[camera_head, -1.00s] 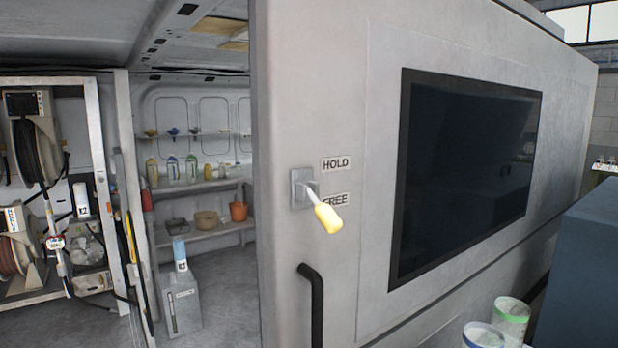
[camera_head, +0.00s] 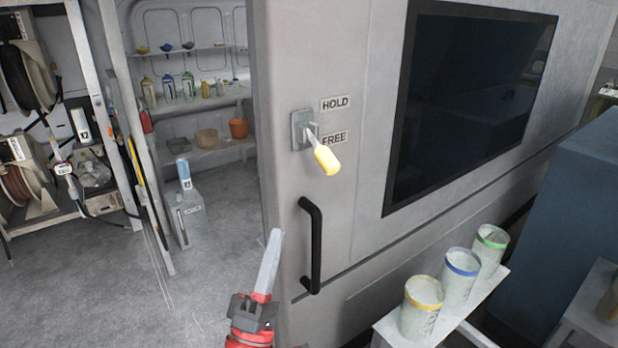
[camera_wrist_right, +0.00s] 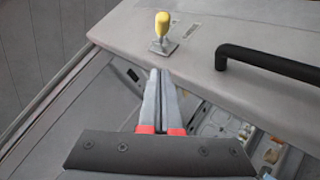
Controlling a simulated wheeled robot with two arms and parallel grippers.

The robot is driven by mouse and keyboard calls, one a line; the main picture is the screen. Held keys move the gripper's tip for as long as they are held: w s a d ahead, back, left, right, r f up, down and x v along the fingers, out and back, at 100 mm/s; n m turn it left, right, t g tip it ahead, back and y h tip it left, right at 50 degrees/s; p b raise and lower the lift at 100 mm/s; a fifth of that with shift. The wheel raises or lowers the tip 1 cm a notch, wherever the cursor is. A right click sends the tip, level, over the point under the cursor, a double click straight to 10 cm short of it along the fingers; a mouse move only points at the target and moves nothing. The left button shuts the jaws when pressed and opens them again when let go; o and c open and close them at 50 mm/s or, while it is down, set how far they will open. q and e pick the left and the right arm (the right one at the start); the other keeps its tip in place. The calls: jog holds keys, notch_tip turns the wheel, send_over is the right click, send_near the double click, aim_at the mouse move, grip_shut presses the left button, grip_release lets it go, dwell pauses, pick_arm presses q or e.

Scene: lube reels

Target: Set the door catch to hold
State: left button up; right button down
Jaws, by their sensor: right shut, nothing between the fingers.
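The door catch is a lever with a yellow grip (camera_head: 326,159) on a square grey plate (camera_head: 304,129) on the grey door (camera_head: 335,60). The lever points down and outward, beside the FREE label (camera_head: 334,139); the HOLD label (camera_head: 335,103) is above it. My right gripper (camera_head: 271,240) is shut and empty, below and left of the lever, near the door's edge and apart from the lever. In the right wrist view the shut fingers (camera_wrist_right: 159,72) point toward the catch's yellow grip (camera_wrist_right: 162,24), which is beyond their tips. My left gripper is not in view.
A black door handle (camera_head: 313,245) is below the catch, right of my right gripper. Several banded containers (camera_head: 458,277) stand on a shelf at lower right. Through the doorway are hose reels (camera_head: 20,160), shelves and open floor (camera_head: 215,230).

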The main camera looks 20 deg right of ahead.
aim_at(320, 151)
jog(key=w+d+r+p, duration=0.5)
jog(key=d+r+p, duration=0.1)
jog(key=d+r, duration=0.1)
jog(key=shift+r, duration=0.35)
jog(key=shift+w, duration=0.1)
